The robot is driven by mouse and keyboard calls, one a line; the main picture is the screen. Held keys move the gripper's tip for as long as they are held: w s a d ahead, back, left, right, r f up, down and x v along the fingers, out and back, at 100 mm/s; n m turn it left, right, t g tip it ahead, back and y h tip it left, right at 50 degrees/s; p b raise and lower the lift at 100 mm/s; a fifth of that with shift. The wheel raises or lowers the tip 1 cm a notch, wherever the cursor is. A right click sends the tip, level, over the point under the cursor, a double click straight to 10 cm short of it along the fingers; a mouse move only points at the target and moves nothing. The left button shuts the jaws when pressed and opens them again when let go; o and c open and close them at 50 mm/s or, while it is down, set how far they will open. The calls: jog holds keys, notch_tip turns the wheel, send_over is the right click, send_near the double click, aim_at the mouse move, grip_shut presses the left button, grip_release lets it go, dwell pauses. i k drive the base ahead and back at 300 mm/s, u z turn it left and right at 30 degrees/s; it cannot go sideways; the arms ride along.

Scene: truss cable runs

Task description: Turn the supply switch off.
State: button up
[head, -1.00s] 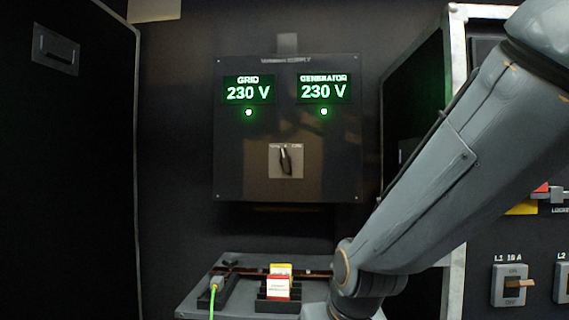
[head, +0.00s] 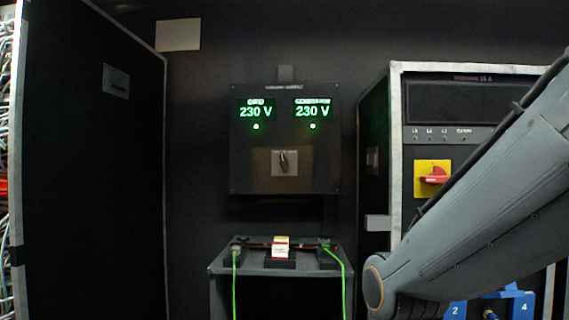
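The supply panel (head: 242,180) hangs on the dark back wall in the head view. Its GRID display (head: 256,112) and generator display (head: 312,112) both read 230 V, with a green lamp lit under each. The supply switch (head: 284,162) is a dark rotary handle on a pale plate below the displays. The handle looks near upright, its top leaning slightly left; its label is too small to read for sure. My arm crosses the right side of the view, well apart from the panel. My gripper is not visible.
A cabinet at right carries a red rotary handle on a yellow plate (head: 433,178); my arm hides part of its lower front. A small table (head: 219,268) below the panel holds cards and green cables. A tall dark cabinet (head: 90,200) stands at left. Space before the panel looks clear.

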aim_at(283, 162)
jog(key=u, duration=1.15)
jog(key=i, duration=1.45)
jog(key=z, duration=1)
jog(key=i, duration=0.6)
jog(key=z, duration=0.7)
